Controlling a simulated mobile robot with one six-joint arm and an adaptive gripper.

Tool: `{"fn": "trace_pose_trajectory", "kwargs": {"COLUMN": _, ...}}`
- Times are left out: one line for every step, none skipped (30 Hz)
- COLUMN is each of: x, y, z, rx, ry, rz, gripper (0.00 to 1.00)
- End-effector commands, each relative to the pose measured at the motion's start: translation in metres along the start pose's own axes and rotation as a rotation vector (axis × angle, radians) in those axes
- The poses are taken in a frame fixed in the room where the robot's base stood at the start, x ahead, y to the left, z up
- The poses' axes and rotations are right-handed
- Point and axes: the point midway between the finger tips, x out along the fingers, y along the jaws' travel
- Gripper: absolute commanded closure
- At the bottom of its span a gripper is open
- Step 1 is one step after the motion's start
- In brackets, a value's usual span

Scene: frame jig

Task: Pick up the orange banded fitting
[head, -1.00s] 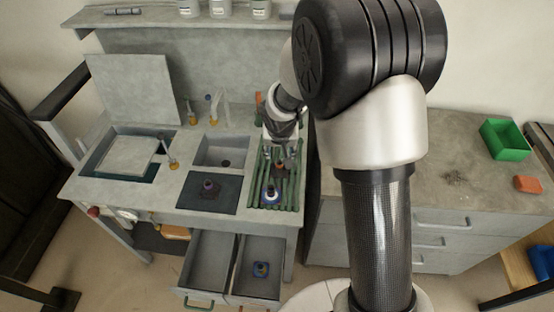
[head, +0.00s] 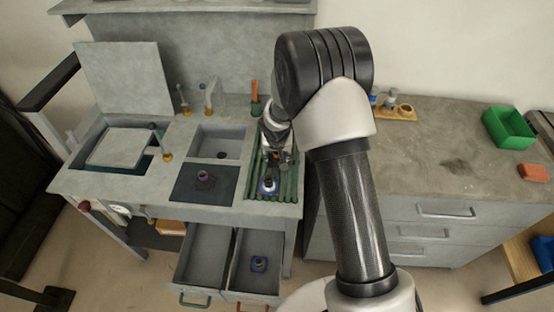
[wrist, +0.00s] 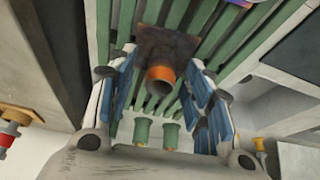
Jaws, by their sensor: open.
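The orange banded fitting (wrist: 161,74) has a dark square base plate and a short pipe with an orange band at its open end. It sits on the green slatted rack (wrist: 217,42); the rack also shows in the head view (head: 288,188). My gripper (wrist: 158,62) is open, with one blue-padded finger on each side of the fitting in the wrist view. I cannot tell whether the fingers touch it. In the head view my gripper (head: 275,155) is over the rack and largely hides the fitting.
A blue-based fitting (head: 268,186) stands on the rack's front part. A purple-topped fitting (head: 204,178) stands on the dark mat to the left. Another blue fitting (head: 259,264) lies in an open drawer (head: 243,287). A green bin (head: 510,128) stands on the right counter.

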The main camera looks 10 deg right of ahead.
Motion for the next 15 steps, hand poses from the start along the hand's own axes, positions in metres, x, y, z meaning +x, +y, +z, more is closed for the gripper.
{"fn": "trace_pose_trajectory", "kwargs": {"x": 0.0025, "y": 0.0001, "z": -0.0002, "rx": 0.000, "ry": 0.000, "rz": 0.000, "gripper": 0.53}}
{"fn": "trace_pose_trajectory", "kwargs": {"x": 0.0028, "y": 0.0001, "z": -0.0003, "rx": 0.000, "ry": 0.000, "rz": 0.000, "gripper": 0.53}}
{"fn": "trace_pose_trajectory", "kwargs": {"x": 0.0027, "y": 0.0001, "z": -0.0004, "rx": 0.000, "ry": 0.001, "rz": 0.000, "gripper": 0.53}}
{"fn": "trace_pose_trajectory", "kwargs": {"x": 0.0025, "y": 0.0001, "z": -0.0004, "rx": 0.000, "ry": 0.001, "rz": 0.000, "gripper": 0.53}}
{"fn": "trace_pose_trajectory", "kwargs": {"x": 0.0023, "y": 0.0001, "z": -0.0005, "rx": 0.000, "ry": 0.001, "rz": 0.000, "gripper": 0.53}}
{"fn": "trace_pose_trajectory", "kwargs": {"x": 0.0021, "y": 0.0001, "z": -0.0005, "rx": 0.000, "ry": 0.001, "rz": 0.000, "gripper": 0.53}}
{"fn": "trace_pose_trajectory", "kwargs": {"x": 0.0021, "y": 0.0001, "z": -0.0005, "rx": 0.000, "ry": 0.001, "rz": 0.000, "gripper": 0.53}}
{"fn": "trace_pose_trajectory", "kwargs": {"x": 0.0020, "y": 0.0001, "z": -0.0005, "rx": 0.000, "ry": 0.000, "rz": 0.000, "gripper": 0.54}}
{"fn": "trace_pose_trajectory", "kwargs": {"x": 0.0020, "y": 0.0002, "z": -0.0004, "rx": 0.000, "ry": 0.000, "rz": 0.000, "gripper": 0.57}}
{"fn": "trace_pose_trajectory", "kwargs": {"x": 0.0020, "y": 0.0001, "z": -0.0004, "rx": -0.001, "ry": 0.000, "rz": 0.000, "gripper": 0.59}}
{"fn": "trace_pose_trajectory", "kwargs": {"x": 0.0020, "y": 0.0002, "z": -0.0004, "rx": -0.001, "ry": 0.000, "rz": 0.000, "gripper": 0.61}}
{"fn": "trace_pose_trajectory", "kwargs": {"x": 0.0020, "y": 0.0002, "z": -0.0004, "rx": -0.001, "ry": 0.000, "rz": 0.000, "gripper": 0.64}}
{"fn": "trace_pose_trajectory", "kwargs": {"x": 0.0019, "y": 0.0002, "z": -0.0003, "rx": -0.001, "ry": 0.000, "rz": 0.000, "gripper": 0.66}}
{"fn": "trace_pose_trajectory", "kwargs": {"x": 0.0019, "y": 0.0002, "z": -0.0003, "rx": -0.001, "ry": 0.000, "rz": 0.000, "gripper": 0.68}}
{"fn": "trace_pose_trajectory", "kwargs": {"x": 0.0019, "y": 0.0002, "z": -0.0003, "rx": -0.001, "ry": 0.000, "rz": 0.000, "gripper": 0.71}}
